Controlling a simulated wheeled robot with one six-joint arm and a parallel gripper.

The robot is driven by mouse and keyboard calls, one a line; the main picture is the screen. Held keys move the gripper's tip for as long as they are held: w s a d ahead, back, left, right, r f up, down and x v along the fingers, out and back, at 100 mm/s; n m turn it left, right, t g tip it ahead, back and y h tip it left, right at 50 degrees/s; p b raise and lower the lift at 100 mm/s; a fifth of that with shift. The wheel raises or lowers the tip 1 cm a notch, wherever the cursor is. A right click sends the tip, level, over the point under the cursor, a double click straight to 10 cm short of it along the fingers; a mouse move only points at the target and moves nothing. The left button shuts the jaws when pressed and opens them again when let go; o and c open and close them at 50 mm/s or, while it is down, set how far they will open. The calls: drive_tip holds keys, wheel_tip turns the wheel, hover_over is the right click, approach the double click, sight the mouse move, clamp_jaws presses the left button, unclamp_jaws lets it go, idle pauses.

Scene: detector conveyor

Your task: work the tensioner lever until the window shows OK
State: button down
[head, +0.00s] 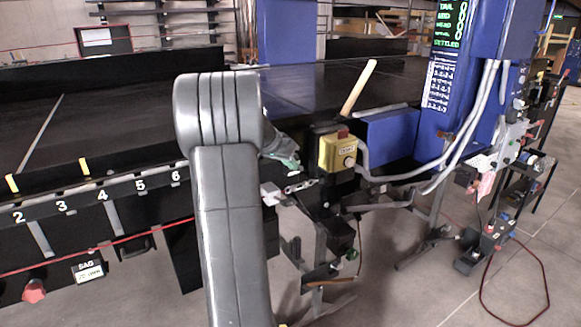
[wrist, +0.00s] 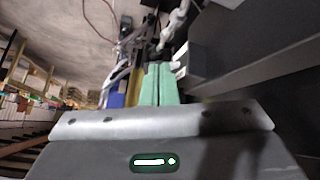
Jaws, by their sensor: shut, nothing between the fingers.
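My gripper (head: 284,152) shows partly behind my arm in the head view, at the conveyor's front edge, left of the yellow control box. In the wrist view its two green fingers (wrist: 159,70) are together with nothing between them. A short metal link with holes (head: 300,187) lies just below the gripper. A pale bar (head: 358,88) stands tilted behind the yellow box, apart from the gripper. I cannot tell which of these is the tensioner lever. A small window marked SAG (head: 88,270) hangs under the conveyor at lower left; its reading is too small to make out.
The yellow control box (head: 337,152) with a button stands close right of the gripper. The blue detector frame (head: 440,125) with grey hoses is farther right. A numbered rail (head: 80,202) runs along the conveyor's front. Open floor (head: 400,300) lies at lower right, with a red cable.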

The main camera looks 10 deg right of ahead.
drive_tip(key=shift+s+f+t+b, duration=0.15)
drive_tip(key=shift+f+t+b, duration=0.25)
drive_tip(key=shift+b, duration=0.95)
drive_tip(key=m+t+b, duration=0.1)
drive_tip(key=b, duration=0.4)
drive_tip(key=s+f+t+b, duration=0.1)
drive_tip(key=t+b, duration=0.1)
drive_tip(key=b, duration=0.4)
drive_tip(key=m+t+y+b, duration=0.1)
drive_tip(key=b, duration=0.5)
drive_tip(key=shift+s+d+f+m+t, duration=0.2)
drive_tip(key=shift+d+f+m+t, duration=0.1)
drive_tip(key=shift+t, duration=0.1)
drive_tip(key=shift+r, duration=0.15)
drive_tip(key=shift+r+p, duration=0.3)
drive_tip(key=shift+r, duration=0.4)
